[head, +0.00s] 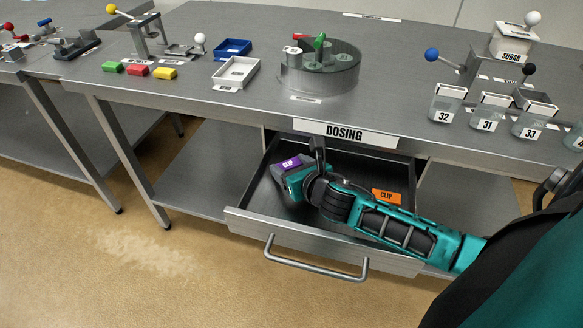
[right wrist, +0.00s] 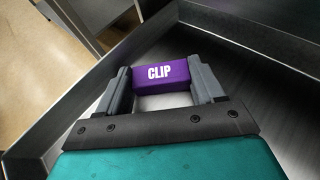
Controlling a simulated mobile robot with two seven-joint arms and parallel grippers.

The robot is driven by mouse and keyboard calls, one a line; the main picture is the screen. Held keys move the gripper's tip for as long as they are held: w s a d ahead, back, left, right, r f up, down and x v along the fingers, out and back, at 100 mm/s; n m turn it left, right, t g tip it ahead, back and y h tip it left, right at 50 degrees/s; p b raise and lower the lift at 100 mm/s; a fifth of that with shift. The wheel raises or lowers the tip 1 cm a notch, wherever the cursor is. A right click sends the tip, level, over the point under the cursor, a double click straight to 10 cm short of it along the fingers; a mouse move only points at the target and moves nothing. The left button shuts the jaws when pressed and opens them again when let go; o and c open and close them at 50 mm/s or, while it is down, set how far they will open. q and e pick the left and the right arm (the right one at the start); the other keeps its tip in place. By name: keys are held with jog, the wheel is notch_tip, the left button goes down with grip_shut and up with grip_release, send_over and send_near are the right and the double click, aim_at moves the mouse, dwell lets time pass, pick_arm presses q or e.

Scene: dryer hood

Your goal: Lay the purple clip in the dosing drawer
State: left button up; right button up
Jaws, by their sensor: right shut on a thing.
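The purple clip (head: 292,163) is in my right gripper (head: 291,166), over the left part of the open dosing drawer (head: 262,215). In the right wrist view the clip (right wrist: 161,75) sits between both fingers of the right gripper (right wrist: 162,84), which are shut on it, with its CLIP label facing up. The drawer's dark floor and walls (right wrist: 225,35) show around it. I cannot tell whether the clip touches the drawer floor. My left gripper is in neither view.
An orange clip (head: 387,197) lies in the drawer's right part, close to my right forearm. The drawer front has a bar handle (head: 315,265). The steel worktop (head: 400,120) with the DOSING label overhangs the drawer's back. Numbered cups (head: 447,103) stand on the worktop at right.

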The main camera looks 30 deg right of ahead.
jog(key=o, duration=1)
jog(key=shift+f, duration=0.1)
jog(key=shift+s+r, duration=0.2)
jog(key=shift+r, duration=0.05)
jog(key=p+v, duration=0.2)
jog(key=v, duration=0.9)
jog(key=shift+s+r+p, duration=0.1)
jog(key=shift+s+p, duration=0.15)
jog(key=shift+p, duration=0.1)
